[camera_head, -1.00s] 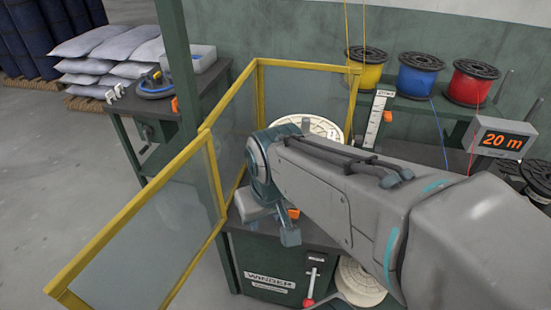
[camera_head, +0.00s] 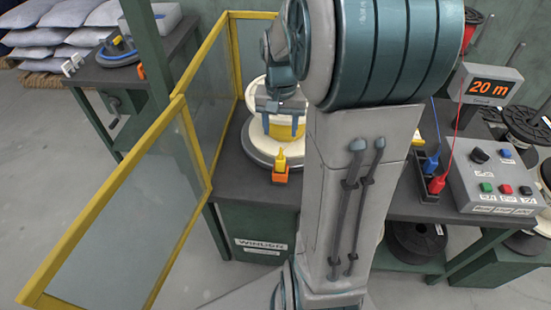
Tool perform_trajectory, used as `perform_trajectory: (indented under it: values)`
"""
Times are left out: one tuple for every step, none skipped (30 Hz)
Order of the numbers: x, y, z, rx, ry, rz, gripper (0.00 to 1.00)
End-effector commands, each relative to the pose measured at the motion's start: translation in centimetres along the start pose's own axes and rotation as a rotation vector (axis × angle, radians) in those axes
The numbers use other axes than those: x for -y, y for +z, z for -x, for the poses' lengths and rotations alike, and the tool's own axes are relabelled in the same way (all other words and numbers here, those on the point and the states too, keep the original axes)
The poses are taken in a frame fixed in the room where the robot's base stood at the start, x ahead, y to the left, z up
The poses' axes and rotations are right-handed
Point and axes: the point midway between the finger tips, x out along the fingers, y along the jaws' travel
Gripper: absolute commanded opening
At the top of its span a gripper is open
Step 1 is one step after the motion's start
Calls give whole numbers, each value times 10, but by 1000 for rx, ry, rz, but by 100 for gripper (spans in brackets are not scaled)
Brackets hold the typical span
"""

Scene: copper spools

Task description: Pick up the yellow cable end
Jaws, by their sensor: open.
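The yellow cable end (camera_head: 281,158) stands upright in a small orange holder (camera_head: 280,175) at the front of the winder table. My gripper (camera_head: 280,125) is open, its two fingers pointing down. In the picture it appears just above and behind the yellow cable end, over a white spool (camera_head: 258,150) with yellow winding. It is apart from the cable end, and nothing shows between the fingers.
Yellow-framed clear guard panels (camera_head: 188,125) stand open on the left. A blue cable end (camera_head: 432,163) and a red cable end (camera_head: 437,184) stand right of my arm, beside a control box (camera_head: 495,178). A display (camera_head: 487,86) reads 20 m.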

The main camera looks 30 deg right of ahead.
Motion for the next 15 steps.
perform_trajectory:
  values:
    - [0,1,-10,7,2,0,51]
    - [0,1,-16,6,1,0,51]
    - [0,2,-24,7,1,0,51]
    - [0,2,-31,7,1,0,51]
    - [0,1,-37,7,2,1,51]
    - [0,2,-45,7,2,1,51]
    - [0,2,-51,6,1,2,51]
    - [0,2,-56,6,2,2,51]
    - [0,1,-62,5,1,3,51]
    - [0,1,-66,4,2,4,51]
    - [0,1,-69,4,1,4,51]
    - [0,1,-72,3,1,4,51]
    - [0,2,-74,3,1,5,51]
    - [0,2,-76,3,1,5,51]
    - [0,1,-78,2,1,4,51]
